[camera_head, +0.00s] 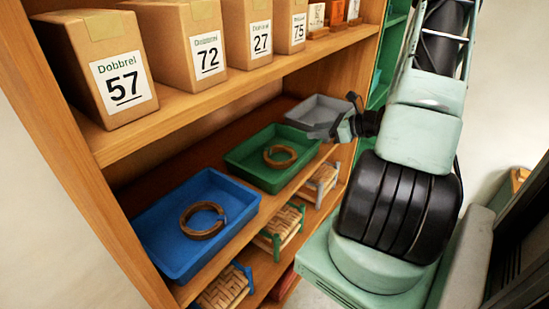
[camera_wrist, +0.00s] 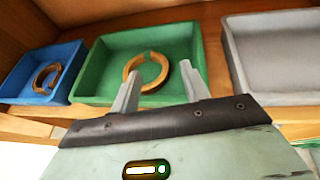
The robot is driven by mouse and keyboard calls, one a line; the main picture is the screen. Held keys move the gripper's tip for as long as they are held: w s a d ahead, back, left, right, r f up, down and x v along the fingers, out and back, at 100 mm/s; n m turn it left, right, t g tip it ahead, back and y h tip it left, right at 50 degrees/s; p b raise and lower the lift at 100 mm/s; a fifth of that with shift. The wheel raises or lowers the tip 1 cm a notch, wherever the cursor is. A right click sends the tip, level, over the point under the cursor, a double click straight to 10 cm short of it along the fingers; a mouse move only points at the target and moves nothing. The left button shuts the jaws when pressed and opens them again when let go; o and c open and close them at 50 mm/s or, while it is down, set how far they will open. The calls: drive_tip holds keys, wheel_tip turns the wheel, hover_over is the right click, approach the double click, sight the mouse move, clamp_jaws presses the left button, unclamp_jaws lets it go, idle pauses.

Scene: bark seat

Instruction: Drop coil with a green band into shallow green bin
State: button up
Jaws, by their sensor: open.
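A brown coil (camera_head: 279,156) lies flat in the shallow green bin (camera_head: 236,163); both also show in the wrist view, the coil (camera_wrist: 160,62) and the bin (camera_wrist: 92,85).
The grey bin (camera_head: 318,108) looks empty. The bins stand in a row on a wooden shelf (camera_head: 232,226). Numbered cardboard boxes (camera_head: 193,48) fill the shelf above. Small woven stools (camera_head: 280,228) sit below the bins.

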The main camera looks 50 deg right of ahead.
drive_tip(key=v, duration=0.6)
drive_tip(key=shift+s+b, duration=0.2)
drive_tip(key=shift+b, duration=0.25)
drive_tip(key=shift+d, duration=0.1)
